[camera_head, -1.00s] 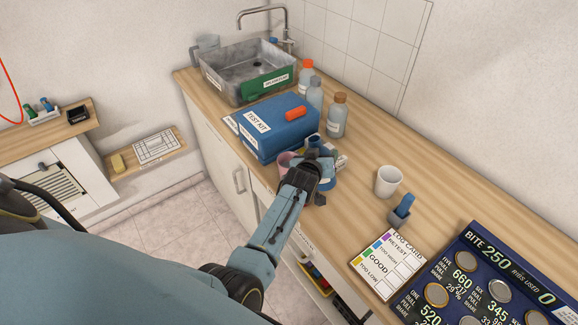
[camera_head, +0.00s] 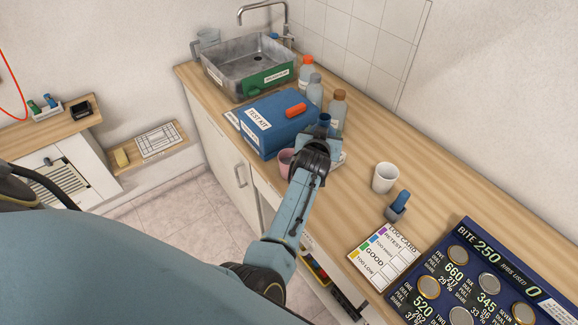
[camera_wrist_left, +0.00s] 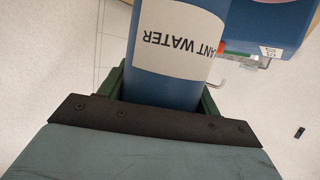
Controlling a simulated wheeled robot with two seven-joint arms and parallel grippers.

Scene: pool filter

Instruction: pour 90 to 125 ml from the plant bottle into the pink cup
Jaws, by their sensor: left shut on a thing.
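My left gripper (camera_head: 320,140) is shut on the blue plant bottle (camera_head: 325,120), over the counter beside the test kit. In the left wrist view the bottle (camera_wrist_left: 172,45) shows a white label reading "ANT WATER", upside down, between the green fingers. In the head view the wrist hides most of the bottle, so its tilt and mouth cannot be told. The pink cup (camera_head: 286,161) stands just left of my gripper, partly hidden by it. Its contents are not visible. My right gripper is not in view.
The blue test kit (camera_head: 275,125) lies behind the cup, with several bottles (camera_head: 337,112) at its right. A white cup (camera_head: 385,177) and a grey holder with a blue item (camera_head: 398,205) stand to the right. A log card (camera_head: 382,255) lies in front. Counter is clear behind the white cup.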

